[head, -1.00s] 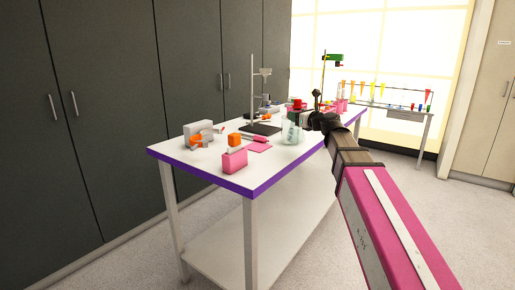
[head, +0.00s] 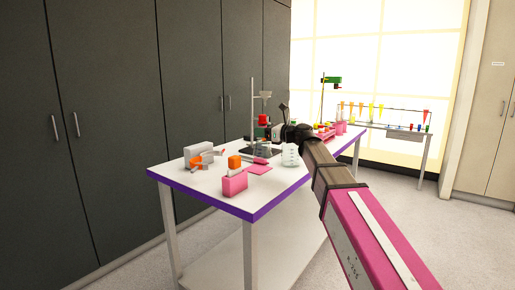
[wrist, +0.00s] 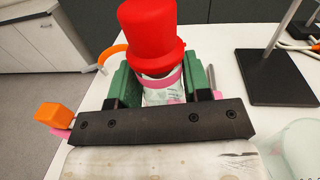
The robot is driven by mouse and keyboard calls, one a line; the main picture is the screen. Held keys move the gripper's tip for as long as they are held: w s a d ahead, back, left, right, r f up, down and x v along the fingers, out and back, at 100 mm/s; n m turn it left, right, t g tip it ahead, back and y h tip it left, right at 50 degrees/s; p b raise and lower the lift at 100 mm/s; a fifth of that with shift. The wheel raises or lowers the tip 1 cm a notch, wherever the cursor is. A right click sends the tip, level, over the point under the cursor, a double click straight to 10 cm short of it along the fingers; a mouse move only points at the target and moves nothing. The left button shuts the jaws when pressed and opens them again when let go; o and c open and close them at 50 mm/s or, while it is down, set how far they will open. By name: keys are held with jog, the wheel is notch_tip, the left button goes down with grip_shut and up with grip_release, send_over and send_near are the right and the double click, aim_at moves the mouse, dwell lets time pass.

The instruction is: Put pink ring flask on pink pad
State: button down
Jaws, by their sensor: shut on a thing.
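My gripper (wrist: 162,88) is shut on the pink ring flask, its green fingers on either side of it. The flask is clear glass with a pink ring (wrist: 163,80) and a tall red cap (wrist: 152,32). In the head view, the red cap (head: 263,119) shows at my gripper (head: 277,133), over the far half of the table. The flask's lower part is hidden by my gripper in the wrist view. The pink pad (head: 260,169) lies flat on the table, nearer than my gripper and to its left. I cannot pick it out surely in the wrist view.
A clear beaker (head: 290,155) stands right of the pad; it also shows in the wrist view (wrist: 303,150). A dark-based stand (wrist: 277,77) is close by. The near right tabletop is clear.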

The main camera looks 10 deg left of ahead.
jog(key=w+a+f, duration=0.3)
jog(key=w+f, duration=0.1)
jog(key=f, duration=0.3)
jog(key=shift+w+f, duration=0.15)
jog(key=shift+w, duration=0.15)
jog(key=shift+a+f, duration=0.1)
jog(key=c, duration=0.6)
grip_release()
jog(key=shift+o, duration=0.2)
jog(key=v, duration=1.2)
